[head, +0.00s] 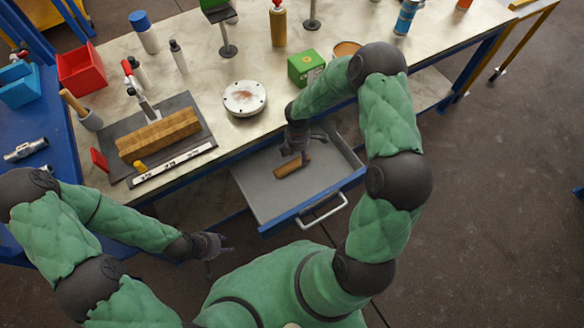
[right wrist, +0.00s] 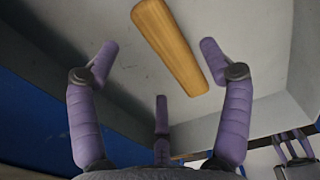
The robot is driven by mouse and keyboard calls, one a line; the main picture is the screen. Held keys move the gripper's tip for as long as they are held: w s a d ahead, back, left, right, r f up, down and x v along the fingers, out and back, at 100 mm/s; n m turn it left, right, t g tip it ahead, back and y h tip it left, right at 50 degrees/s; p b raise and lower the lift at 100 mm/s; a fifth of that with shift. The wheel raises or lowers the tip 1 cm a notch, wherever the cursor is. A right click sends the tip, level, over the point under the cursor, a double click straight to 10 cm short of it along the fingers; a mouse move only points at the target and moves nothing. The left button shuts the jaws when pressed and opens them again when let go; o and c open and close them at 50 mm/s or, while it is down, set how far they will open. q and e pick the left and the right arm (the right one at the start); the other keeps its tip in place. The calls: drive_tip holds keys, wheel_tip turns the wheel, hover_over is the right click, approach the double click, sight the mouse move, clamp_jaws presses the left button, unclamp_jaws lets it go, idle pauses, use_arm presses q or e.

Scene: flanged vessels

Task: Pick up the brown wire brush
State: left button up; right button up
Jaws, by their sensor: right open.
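The brown wire brush (head: 288,168) lies in the open grey drawer under the workbench. In the right wrist view its wooden back (right wrist: 170,45) lies on the drawer floor, beyond the fingertips; bristles do not show. My right gripper (head: 296,153) is inside the drawer, just above the brush. Its fingers (right wrist: 160,75) are spread open on either side of the brush's near end, with nothing between them. My left gripper (head: 212,250) hangs in front of the bench, left of the drawer and away from the brush; its fingers look apart and empty.
The drawer (head: 262,197) has low walls and a blue front with a handle (head: 322,213). On the bench above stand a round metal flange (head: 244,98), a green box (head: 305,67) and a dark mat (head: 196,108) with a wooden block (head: 158,135). The floor at right is clear.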

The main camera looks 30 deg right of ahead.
sight(299, 159)
drive_tip(key=shift+s+d+f+b, duration=0.1)
drive_tip(key=shift+d+f+b, duration=0.1)
drive_tip(key=shift+f+b, duration=1)
drive_tip(key=shift+d+f+b, duration=0.2)
drive_tip(key=shift+f+b, duration=0.2)
drive_tip(key=shift+f, duration=1.5)
drive_tip(key=shift+r, duration=0.1)
drive_tip(key=c, duration=1.3)
